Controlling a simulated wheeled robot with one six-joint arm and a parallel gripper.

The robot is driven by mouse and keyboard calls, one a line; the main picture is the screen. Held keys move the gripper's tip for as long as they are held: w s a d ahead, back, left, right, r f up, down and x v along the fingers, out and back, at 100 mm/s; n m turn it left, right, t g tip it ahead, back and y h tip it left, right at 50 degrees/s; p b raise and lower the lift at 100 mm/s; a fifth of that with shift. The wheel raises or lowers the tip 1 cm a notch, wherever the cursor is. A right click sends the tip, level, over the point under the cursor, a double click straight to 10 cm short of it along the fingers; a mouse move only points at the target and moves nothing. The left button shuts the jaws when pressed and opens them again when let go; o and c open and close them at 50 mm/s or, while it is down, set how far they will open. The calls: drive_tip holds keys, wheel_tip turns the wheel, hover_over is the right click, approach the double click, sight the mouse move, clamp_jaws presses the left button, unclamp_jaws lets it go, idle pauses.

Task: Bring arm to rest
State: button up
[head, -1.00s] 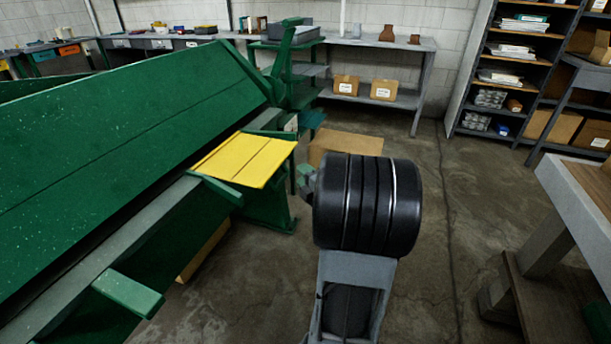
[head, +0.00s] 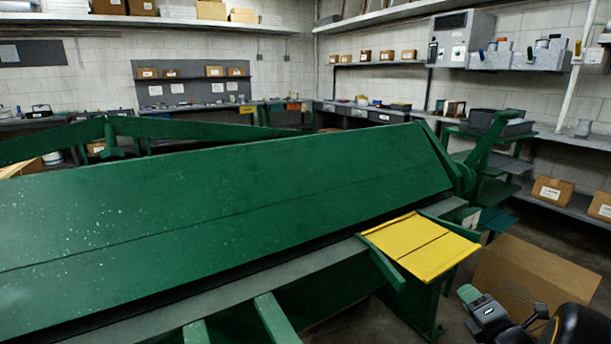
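My arm shows only at the bottom right corner of the head view, as a black rounded joint and a smaller grey and black end part. This end part, which seems to be my gripper (head: 482,310), has a grey-green tip and sits low, in front of a cardboard box. I cannot make out two fingers or any gap between them. No held object can be seen. The rest of the arm is cut off by the picture's lower edge.
A large green sheet-metal machine (head: 230,190) fills the middle and left. A yellow plate (head: 422,246) sits at its right end, left of my arm. A cardboard box (head: 535,280) stands on the floor behind my arm. Workbenches and shelves line the walls.

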drive_tip(key=s+a+r+n+g+y+p, duration=0.1)
drive_tip(key=s+a+n+g+y+p, duration=0.45)
drive_tip(key=n, duration=0.85)
drive_tip(key=s+a+r+n+g+p, duration=0.15)
drive_tip(key=a+n+g, duration=0.45)
drive_tip(key=a+n, duration=0.65)
drive_tip(key=s+a+r+n+h+p, duration=0.2)
drive_tip(key=r+n+p, duration=0.5)
drive_tip(key=r+n, duration=0.2)
drive_tip(key=s+a+r+n+g+h+p, duration=0.1)
drive_tip(key=s+a+r+n+h+p, duration=0.2)
drive_tip(key=r+n+p, duration=0.4)
wheel_tip(320, 180, up, 2)
drive_tip(key=n, duration=0.5)
drive_tip(key=shift+a+r+n+h, duration=0.25)
drive_tip(key=shift+n+h, duration=0.1)
drive_tip(key=shift+g, duration=0.25)
